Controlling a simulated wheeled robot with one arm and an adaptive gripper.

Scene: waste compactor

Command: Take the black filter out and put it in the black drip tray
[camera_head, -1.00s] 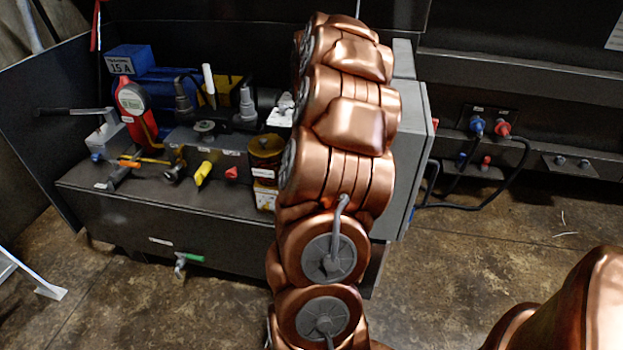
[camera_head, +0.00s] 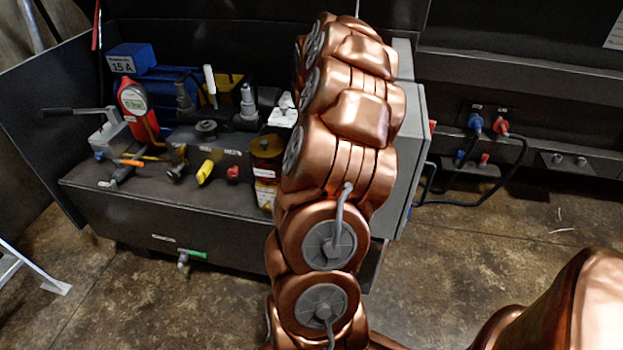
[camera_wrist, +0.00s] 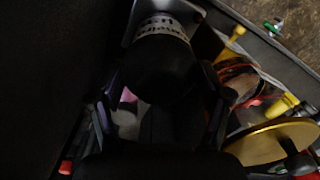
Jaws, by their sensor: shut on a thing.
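In the wrist view the black filter (camera_wrist: 165,68) is a dark cylinder with a pale, marked band at its upper end. My gripper (camera_wrist: 160,98) has a finger on each side of it and is shut on it. The picture is dark, so the exact contact and what lies beneath the filter are hard to see. In the head view my copper arm hides the gripper and the filter. I cannot make out the black drip tray for certain in either view.
A dark bench (camera_head: 150,205) holds a red meter (camera_head: 135,105), a blue box (camera_head: 130,58), yellow and red valve handles and an amber bowl (camera_head: 266,150). A grey cabinet (camera_head: 412,150) stands right behind my arm.

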